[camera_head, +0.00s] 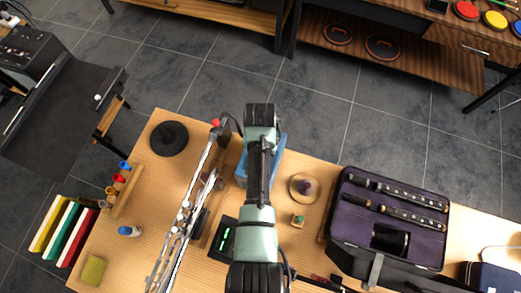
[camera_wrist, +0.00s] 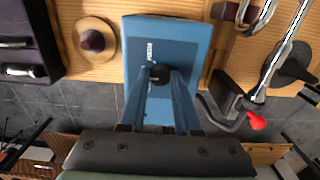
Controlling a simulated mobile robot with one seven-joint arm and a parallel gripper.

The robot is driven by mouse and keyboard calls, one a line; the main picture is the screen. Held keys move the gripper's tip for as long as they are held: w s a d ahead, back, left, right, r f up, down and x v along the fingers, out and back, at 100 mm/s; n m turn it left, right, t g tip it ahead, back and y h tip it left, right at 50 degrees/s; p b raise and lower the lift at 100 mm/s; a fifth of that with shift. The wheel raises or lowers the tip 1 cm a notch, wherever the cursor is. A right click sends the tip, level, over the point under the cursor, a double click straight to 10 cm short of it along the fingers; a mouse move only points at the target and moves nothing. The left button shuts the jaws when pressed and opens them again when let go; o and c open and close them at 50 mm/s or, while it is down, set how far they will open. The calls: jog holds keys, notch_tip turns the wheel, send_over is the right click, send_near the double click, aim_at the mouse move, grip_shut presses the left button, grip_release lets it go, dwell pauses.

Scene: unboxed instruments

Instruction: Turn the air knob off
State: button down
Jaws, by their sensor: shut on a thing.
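A blue box (camera_wrist: 130,50) with small white lettering stands on the wooden table, and in the wrist view a dark round knob (camera_wrist: 160,74) sits on it. My gripper (camera_wrist: 160,71) reaches the box with its two blue fingers, one on each side of the knob, and is shut on it. The fingertips partly hide the knob, and I cannot tell its setting. In the head view the blue box (camera_head: 281,150) is mostly hidden under my arm, and the knob and fingertips are hidden there.
A metal stand with a red-tipped clamp (camera_wrist: 257,122) is close to the right of the box in the wrist view. A dark round object on a wooden disc (camera_head: 304,187) and an open purple-lined case (camera_head: 350,225) stand to the right in the head view.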

jog(key=shift+w+r, duration=0.1)
jog(key=c, duration=0.6)
grip_release()
notch_tip(320, 180, up, 13)
jog(key=shift+f+b, duration=0.1)
jog(key=shift+b, duration=0.85)
